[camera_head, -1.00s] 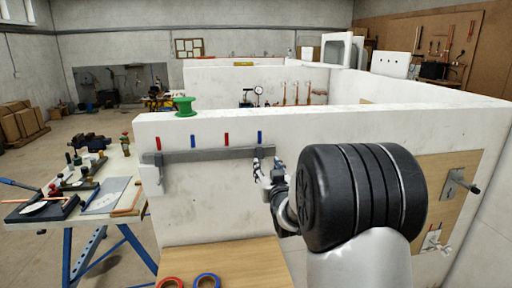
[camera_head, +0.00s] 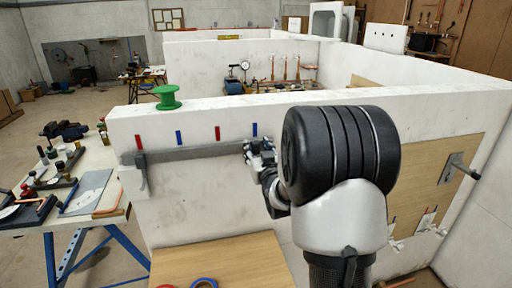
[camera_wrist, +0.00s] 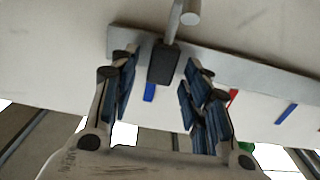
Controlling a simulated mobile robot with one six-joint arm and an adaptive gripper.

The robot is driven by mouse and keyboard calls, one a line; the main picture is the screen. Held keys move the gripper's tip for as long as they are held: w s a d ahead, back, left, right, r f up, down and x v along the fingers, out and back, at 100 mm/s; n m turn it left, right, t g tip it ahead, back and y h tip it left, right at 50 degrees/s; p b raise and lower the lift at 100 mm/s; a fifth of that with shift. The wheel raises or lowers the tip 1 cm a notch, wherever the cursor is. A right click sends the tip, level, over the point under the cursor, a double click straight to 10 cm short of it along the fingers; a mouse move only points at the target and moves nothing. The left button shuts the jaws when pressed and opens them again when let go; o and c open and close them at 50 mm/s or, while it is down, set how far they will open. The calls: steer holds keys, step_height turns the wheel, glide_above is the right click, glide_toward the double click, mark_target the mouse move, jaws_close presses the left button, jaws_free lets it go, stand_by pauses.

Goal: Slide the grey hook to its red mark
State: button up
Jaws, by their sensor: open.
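A grey rail (camera_head: 195,153) runs along the white wall under alternating red and blue marks. In the wrist view, a dark slider block with a pale grey peg, a hook (camera_wrist: 163,62), sits on the rail by a blue mark (camera_wrist: 149,92). My gripper (camera_wrist: 161,66) is open with its fingers on either side of this block; contact is unclear. In the head view my gripper (camera_head: 258,149) hides this hook below the rightmost blue mark (camera_head: 255,130). Another grey hook-like piece (camera_head: 142,172) hangs at the rail's left end below a red mark (camera_head: 140,142). Another red mark (camera_head: 218,133) lies between two blue ones.
A green spool (camera_head: 167,97) stands on the wall top. A wooden surface (camera_head: 225,262) with a blue ring (camera_head: 204,283) lies below. A cluttered workbench (camera_head: 85,190) is at the left. A lever handle (camera_head: 462,168) sticks out from a panel at the right.

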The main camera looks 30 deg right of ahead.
jaws_close()
stand_by(0.4)
